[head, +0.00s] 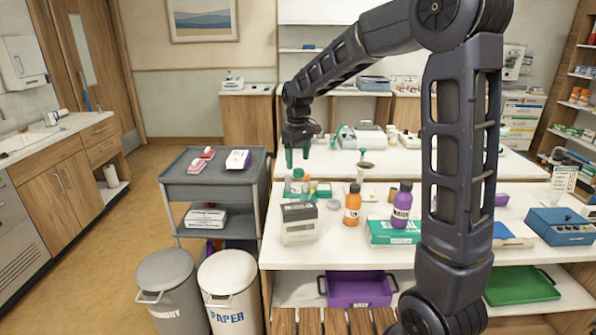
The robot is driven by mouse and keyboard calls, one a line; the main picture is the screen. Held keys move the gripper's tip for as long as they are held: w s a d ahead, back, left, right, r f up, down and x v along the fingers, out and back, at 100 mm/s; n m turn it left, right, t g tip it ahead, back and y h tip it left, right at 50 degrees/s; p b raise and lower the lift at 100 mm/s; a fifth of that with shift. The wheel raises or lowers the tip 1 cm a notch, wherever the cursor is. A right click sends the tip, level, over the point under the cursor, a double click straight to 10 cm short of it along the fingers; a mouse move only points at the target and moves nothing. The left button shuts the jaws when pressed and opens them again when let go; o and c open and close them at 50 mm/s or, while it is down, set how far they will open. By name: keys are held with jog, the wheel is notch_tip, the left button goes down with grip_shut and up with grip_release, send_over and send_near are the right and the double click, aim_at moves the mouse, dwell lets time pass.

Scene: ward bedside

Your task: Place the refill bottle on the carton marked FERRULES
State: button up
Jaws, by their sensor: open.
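My gripper (298,155) hangs fingers down, open and empty, above the back left part of the near white table. Just below it, apart from the fingertips, are a clear bottle with a green cap (298,183) and small green items. An orange bottle (352,205) with a dark cap stands upright to the right. A purple bottle (402,205) with a dark cap stands upright on a teal and white carton (390,236). I cannot tell which bottle is the refill bottle. The carton print is too small to read, so I cannot confirm which one says FERRULES.
A grey box-shaped device (299,224) stands at the table's front left. A blue device (560,226) stands at the right. A grey cart (180,178) holds a white and purple carton (237,159). Two bins (228,285) stand at the lower left. My arm hides part of the table.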

jog(key=shift+r, duration=2)
jog(key=shift+d+r, duration=0.1)
jog(key=shift+d, duration=0.25)
jog(key=s+d+r+m+t, duration=0.1)
jog(key=s+d+r+m, duration=0.25)
jog(key=d, duration=0.55)
jog(key=s+d+f+m+t, duration=0.2)
jog(key=s+d+m, duration=0.5)
jog(key=s+d, duration=1.2)
jog(key=s+t, duration=0.1)
jog(key=s, duration=0.1)
jog(key=shift+s+d+f+t, duration=0.2)
jog(key=shift+s+d+t, duration=0.1)
jog(key=shift+s, duration=0.05)
